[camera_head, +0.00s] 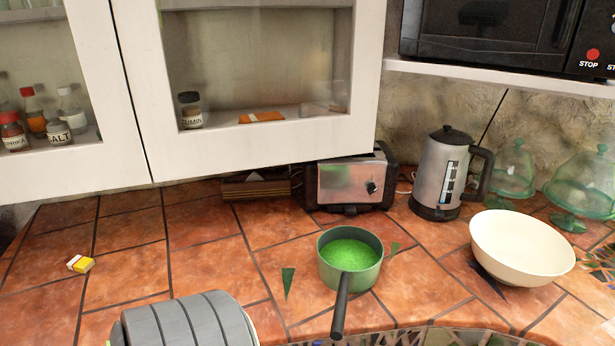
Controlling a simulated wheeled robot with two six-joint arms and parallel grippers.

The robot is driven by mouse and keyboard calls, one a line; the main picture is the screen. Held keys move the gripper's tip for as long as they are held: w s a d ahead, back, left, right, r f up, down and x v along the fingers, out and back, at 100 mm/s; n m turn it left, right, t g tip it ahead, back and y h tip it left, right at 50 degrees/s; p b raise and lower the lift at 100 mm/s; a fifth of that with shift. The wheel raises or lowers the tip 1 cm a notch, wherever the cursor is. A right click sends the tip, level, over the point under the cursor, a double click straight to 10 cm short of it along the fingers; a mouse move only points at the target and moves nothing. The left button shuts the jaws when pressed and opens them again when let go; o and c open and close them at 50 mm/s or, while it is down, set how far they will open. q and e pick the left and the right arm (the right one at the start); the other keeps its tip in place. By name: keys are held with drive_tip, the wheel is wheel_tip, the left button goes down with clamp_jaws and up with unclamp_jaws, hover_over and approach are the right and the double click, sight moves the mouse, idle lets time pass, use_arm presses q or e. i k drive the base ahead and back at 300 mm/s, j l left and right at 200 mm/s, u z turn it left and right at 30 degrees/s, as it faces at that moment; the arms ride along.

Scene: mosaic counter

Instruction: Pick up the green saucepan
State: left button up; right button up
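The green saucepan (329,274) stands upright on the tiled counter, right of the middle of the head view. Its inside looks bright green. Its dark handle (341,308) points toward me, over the front of the counter. Neither of my grippers shows in this view, and nothing is touching the pan.
A cream bowl (522,247) stands to the right of the pan. A toaster (347,184) and a kettle (443,177) stand behind it, with glass domes (582,186) farther right. White cabinets (262,146) overhang the back.

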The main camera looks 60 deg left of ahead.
sight(348, 259)
drive_tip(key=u, duration=1.55)
drive_tip(key=z, duration=1.85)
drive_tip(key=u, duration=1.85)
